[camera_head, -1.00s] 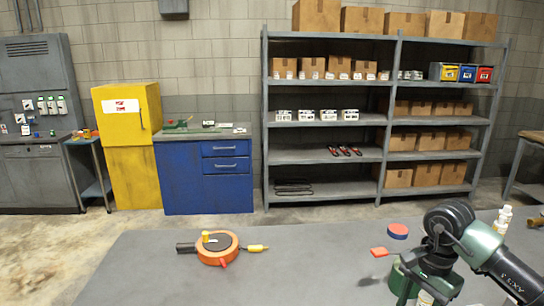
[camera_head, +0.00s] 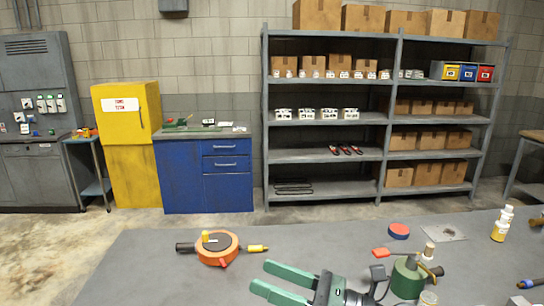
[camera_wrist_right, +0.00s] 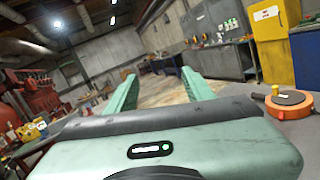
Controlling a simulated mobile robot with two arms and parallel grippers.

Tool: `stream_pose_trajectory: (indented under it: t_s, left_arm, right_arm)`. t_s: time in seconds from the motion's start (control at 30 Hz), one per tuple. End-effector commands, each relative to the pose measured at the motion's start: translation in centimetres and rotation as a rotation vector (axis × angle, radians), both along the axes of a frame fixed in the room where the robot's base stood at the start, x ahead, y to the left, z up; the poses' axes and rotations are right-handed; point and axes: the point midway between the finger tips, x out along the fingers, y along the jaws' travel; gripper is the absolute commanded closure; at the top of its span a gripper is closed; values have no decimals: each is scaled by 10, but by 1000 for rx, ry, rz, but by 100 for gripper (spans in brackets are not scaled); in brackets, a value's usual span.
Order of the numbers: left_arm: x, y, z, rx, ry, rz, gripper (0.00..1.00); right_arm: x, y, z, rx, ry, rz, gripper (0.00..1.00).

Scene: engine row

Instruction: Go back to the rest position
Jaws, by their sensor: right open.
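My right gripper (camera_head: 261,276) is low in the middle of the head view, its two green fingers pointing left over the grey table (camera_head: 150,270). The fingers are apart with nothing between them. In the right wrist view, the same fingers (camera_wrist_right: 158,78) stand apart and point out into the room, toward open floor and far benches. My left gripper is in neither view.
An orange round tool (camera_head: 217,247) lies on the table beyond my right gripper. A green part (camera_head: 408,277), a red disc (camera_head: 398,231), a red block (camera_head: 381,253) and a yellow-labelled bottle (camera_head: 499,231) stand at the right. The table's left part is clear.

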Motion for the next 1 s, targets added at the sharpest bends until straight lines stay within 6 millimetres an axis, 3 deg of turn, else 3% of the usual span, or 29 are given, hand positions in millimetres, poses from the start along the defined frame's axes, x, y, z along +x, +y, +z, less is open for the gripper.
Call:
stream_pose_trajectory:
  t_s: [0.1, 0.17, 0.27, 0.37, 0.47, 0.6, 0.7, 0.87, 0.9, 1.0]
  left_arm:
    - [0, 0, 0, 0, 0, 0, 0]
    - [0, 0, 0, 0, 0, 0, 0]
    - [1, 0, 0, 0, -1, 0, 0]
    - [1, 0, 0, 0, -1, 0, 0]
    - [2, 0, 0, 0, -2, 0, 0]
    - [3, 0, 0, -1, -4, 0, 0]
    - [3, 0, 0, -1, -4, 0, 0]
    - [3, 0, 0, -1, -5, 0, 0]
    - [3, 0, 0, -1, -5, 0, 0]
    - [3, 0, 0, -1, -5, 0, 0]
  right_arm:
    - [17, -30, 26, 395, 293, -161, 48]
    - [28, -55, 26, 588, 451, -248, 48]
    - [42, -104, 3, 898, 727, -404, 48]
    - [41, -151, -47, 1193, 1008, -573, 48]
    - [20, -188, -111, 1461, 1278, -759, 48]
    - [-36, -214, -195, 1754, 1588, -1025, 48]
    - [-79, -219, -235, 1893, 1743, -1193, 48]
    - [-140, -216, -274, 2035, 1912, -1418, 48]
    - [-154, -215, -281, -1997, -1882, 1424, 48]
    - [-188, -211, -294, -1876, -1788, 1417, 48]
